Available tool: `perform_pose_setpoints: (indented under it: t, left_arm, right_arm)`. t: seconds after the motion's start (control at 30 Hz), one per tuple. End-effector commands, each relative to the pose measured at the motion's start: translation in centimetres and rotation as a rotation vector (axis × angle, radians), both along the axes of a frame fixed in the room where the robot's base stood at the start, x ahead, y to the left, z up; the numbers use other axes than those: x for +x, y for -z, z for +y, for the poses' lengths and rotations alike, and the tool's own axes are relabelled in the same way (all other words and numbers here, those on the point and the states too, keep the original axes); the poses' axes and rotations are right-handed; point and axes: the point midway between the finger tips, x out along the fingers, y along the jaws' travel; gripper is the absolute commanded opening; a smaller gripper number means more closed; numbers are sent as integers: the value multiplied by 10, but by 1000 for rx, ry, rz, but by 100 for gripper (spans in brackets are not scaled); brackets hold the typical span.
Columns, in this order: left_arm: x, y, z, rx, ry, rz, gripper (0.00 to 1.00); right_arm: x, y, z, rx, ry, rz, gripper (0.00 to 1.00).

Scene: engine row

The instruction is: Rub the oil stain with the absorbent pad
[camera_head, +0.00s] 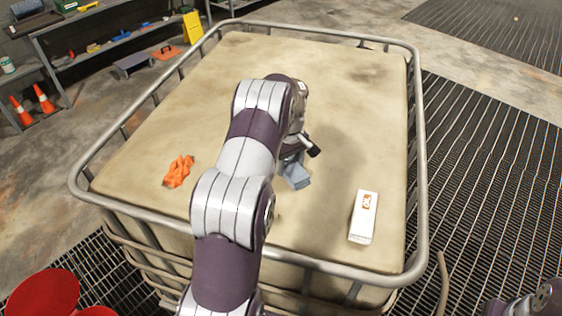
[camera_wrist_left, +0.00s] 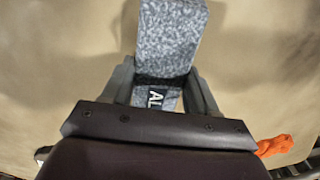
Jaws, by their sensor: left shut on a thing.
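The grey absorbent pad (camera_head: 297,178) is in my left gripper (camera_head: 292,158), low over the beige top of the caged container (camera_head: 255,75). In the left wrist view, the speckled grey pad (camera_wrist_left: 172,38) stands between the two fingers of my left gripper (camera_wrist_left: 165,80), which are shut on it. I cannot tell whether the pad touches the surface. A small brown-dark stain (camera_head: 362,75) lies at the far right of the top. A broader dark patch right of the gripper may be shadow or stain. My right gripper is not in view.
An orange crumpled cloth (camera_head: 178,171) lies at left on the top, and a white box (camera_head: 363,217) at front right. A grey tube rail (camera_head: 418,150) runs around the top. Shelves, orange cones (camera_head: 43,98) and red round objects (camera_head: 45,292) stand beside it.

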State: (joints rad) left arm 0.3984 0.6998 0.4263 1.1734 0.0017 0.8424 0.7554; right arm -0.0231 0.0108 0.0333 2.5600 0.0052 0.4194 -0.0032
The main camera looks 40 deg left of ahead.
Motion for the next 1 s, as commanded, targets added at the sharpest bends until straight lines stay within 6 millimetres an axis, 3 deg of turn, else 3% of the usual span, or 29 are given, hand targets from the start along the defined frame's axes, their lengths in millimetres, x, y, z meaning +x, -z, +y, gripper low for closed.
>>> perform_pose_setpoints:
  t: [1.0]
  left_arm:
    - [26,1,-77,-1,0,3,30]
  right_arm:
    - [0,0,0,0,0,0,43]
